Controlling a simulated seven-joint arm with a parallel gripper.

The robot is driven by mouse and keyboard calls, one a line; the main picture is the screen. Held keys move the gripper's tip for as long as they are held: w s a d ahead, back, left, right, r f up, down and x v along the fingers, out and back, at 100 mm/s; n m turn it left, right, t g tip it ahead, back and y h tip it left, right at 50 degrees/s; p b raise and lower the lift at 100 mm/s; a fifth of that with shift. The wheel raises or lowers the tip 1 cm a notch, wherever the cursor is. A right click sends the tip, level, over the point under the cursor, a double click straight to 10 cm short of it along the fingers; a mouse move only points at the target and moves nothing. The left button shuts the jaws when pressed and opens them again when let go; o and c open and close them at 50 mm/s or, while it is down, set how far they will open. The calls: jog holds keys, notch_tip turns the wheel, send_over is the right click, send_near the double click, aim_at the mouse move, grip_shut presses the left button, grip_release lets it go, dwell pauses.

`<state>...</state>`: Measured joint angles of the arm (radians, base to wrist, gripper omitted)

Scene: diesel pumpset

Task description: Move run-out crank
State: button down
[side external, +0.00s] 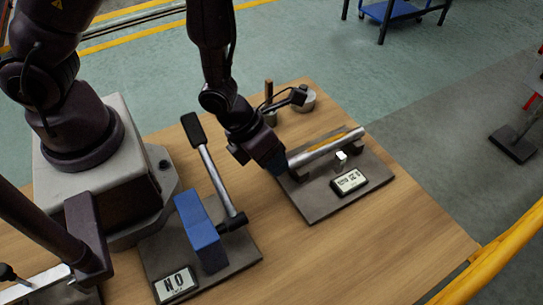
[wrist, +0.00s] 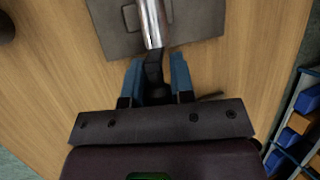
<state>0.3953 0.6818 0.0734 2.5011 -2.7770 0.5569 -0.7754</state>
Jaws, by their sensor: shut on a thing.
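The run-out crank appears to be the silver bar (side external: 322,150) with a yellow strip, lying low over the dark plate at the right of the table. The bar also shows in the wrist view (wrist: 153,22), running up from its black end (wrist: 154,68). My gripper (side external: 280,167) is at the bar's left end. In the wrist view my gripper's blue fingers (wrist: 156,78) are either side of that black end and shut on it. The fingers hide part of the black end. I cannot tell whether the bar touches the plate.
A lever with a black grip (side external: 193,129) leans beside a blue block (side external: 201,231) on the left plate, by a "NO" sign (side external: 175,285). A small labelled box (side external: 349,182) sits on the right plate. A silver cylinder (side external: 303,98) stands behind. The table's right front is clear.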

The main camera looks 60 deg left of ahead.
jog(key=shift+d+m+y, duration=0.2)
jog(key=shift+y, duration=0.55)
jog(key=shift+d+m+y, duration=0.2)
jog(key=shift+y, duration=0.55)
jog(key=c, duration=1)
grip_release()
jog(key=shift+a, duration=0.1)
jog(key=shift+a+n+h, duration=0.3)
jog(key=shift+n+h, duration=0.1)
jog(key=shift+h, duration=0.9)
